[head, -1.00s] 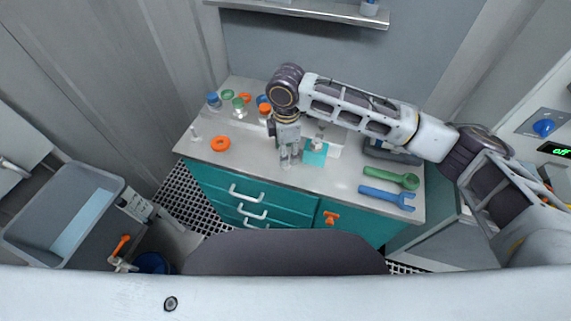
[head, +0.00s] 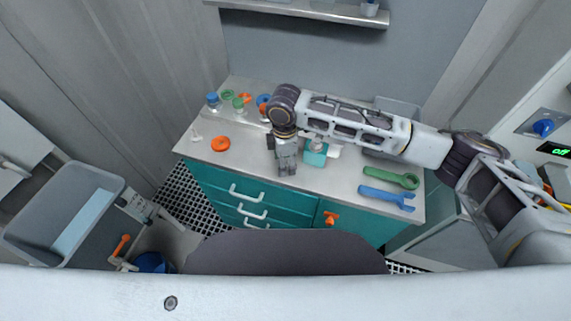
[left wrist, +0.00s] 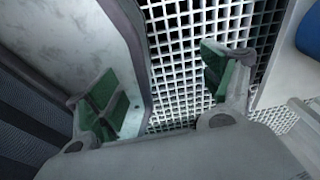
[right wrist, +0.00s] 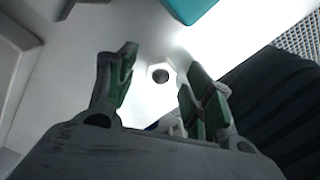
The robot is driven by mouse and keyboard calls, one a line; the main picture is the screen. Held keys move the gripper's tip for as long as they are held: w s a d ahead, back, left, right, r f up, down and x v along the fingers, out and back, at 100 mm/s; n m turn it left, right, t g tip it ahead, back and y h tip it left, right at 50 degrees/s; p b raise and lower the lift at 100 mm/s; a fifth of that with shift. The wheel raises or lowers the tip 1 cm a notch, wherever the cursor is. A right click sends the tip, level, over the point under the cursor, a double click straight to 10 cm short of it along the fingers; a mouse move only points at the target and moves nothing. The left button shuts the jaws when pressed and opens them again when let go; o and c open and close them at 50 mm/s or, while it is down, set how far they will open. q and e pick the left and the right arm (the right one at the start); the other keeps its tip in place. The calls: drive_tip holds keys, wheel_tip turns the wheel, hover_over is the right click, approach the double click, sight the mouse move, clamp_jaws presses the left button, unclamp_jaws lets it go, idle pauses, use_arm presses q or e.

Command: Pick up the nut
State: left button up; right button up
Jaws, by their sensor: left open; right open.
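The nut (right wrist: 158,75) is a small pale ring with a dark hole. It lies on the light worktop in the right wrist view, and appears between and beyond my right fingers. My right gripper (right wrist: 162,62) is open and empty above the worktop. In the head view my right gripper (head: 287,164) points down near the front middle of the worktop, and the nut cannot be made out there. My left gripper (left wrist: 163,77) is open and empty in the left wrist view, above the floor grating. It is not visible in the head view.
On the worktop (head: 255,170), a teal block (head: 315,156) stands just right of my right gripper. A green wrench (head: 391,177) and a blue wrench (head: 386,197) lie further right.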

drive_tip(key=c, duration=1.1)
clamp_jaws()
drive_tip(key=shift+r, duration=0.75)
use_arm(q)
drive_tip(key=shift+w+a+r, duration=0.1)
drive_tip(key=shift+w+a, duration=0.15)
drive_tip(key=shift+a, duration=0.05)
use_arm(e)
wheel_tip(320, 180, up, 8)
drive_tip(key=shift+r, duration=0.25)
